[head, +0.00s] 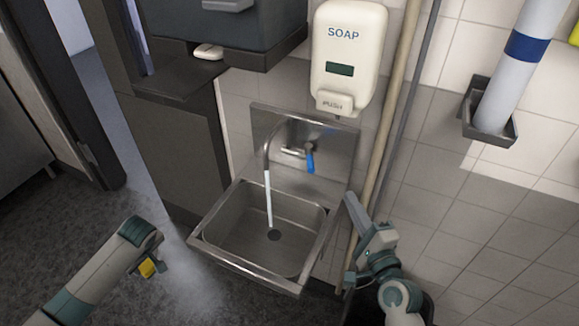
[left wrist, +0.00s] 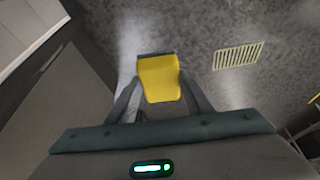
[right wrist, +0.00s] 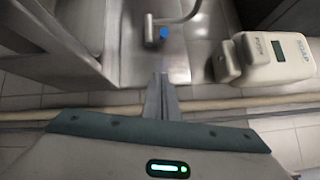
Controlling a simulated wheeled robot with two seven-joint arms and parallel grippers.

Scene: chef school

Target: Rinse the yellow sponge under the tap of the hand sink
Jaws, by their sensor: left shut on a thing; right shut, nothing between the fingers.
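The hand sink (head: 215,238) is a steel wall basin with a tap (head: 267,152) and a blue-tipped lever (head: 309,160). Water runs from the spout straight into the basin. The yellow sponge (head: 148,267) is in my left gripper (head: 156,268), which is shut on it, left of the basin and outside it. The sponge shows clearly between the fingers in the left wrist view (left wrist: 159,79). My right gripper (head: 352,203) is shut and empty, just right of the basin. In the right wrist view its closed fingers (right wrist: 161,82) point toward the sink's back panel.
A white soap dispenser (head: 346,55) hangs above the sink. A pale vertical pipe (head: 398,95) runs down the wall right of it. A dark cabinet (head: 180,145) stands left of the sink. The floor at lower left is open, with a drain grate (left wrist: 238,56).

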